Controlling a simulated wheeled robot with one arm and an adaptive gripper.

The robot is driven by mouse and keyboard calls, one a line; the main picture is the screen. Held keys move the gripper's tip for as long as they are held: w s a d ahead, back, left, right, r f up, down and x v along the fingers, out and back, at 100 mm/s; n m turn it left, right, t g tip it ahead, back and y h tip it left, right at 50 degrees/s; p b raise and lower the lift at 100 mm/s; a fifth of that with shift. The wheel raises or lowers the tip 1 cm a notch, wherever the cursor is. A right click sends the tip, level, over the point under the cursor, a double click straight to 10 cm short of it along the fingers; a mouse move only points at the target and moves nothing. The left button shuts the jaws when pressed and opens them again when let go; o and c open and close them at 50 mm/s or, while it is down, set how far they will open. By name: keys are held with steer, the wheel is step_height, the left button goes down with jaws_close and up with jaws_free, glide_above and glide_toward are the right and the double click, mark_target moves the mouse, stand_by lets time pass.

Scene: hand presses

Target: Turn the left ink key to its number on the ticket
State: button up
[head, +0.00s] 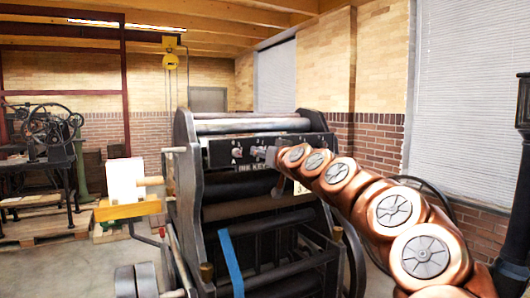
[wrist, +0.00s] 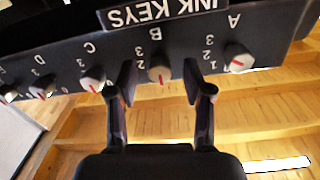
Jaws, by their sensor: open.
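A dark panel labelled INK KEYS (wrist: 168,12) carries a row of pale round ink keys with red marks; the wrist view shows it upside down. Key A (wrist: 238,62), leftmost when the label is read upright, lies right of my gripper. Key B (wrist: 160,73) lies between the fingertips of my gripper (wrist: 159,80), which is open with a gap on both sides. Key C (wrist: 92,84) is left of the fingers. In the head view my gripper (head: 277,172) is at the panel and my arm hides its right part. A pale card (head: 303,187), perhaps the ticket, shows behind my arm, unreadable.
The dark press (head: 190,200) fills the middle of the head view, with rollers above the panel and a blue strip (head: 230,262) below. A yellow-edged stand (head: 128,210) with a white block is at its left. Another press (head: 40,135) stands far left.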

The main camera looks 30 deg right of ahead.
jaws_close()
stand_by(0.5)
steer(key=shift+m, duration=0.3)
steer(key=shift+m+p, duration=0.75)
steer(key=shift+m, duration=2.75)
jaws_free()
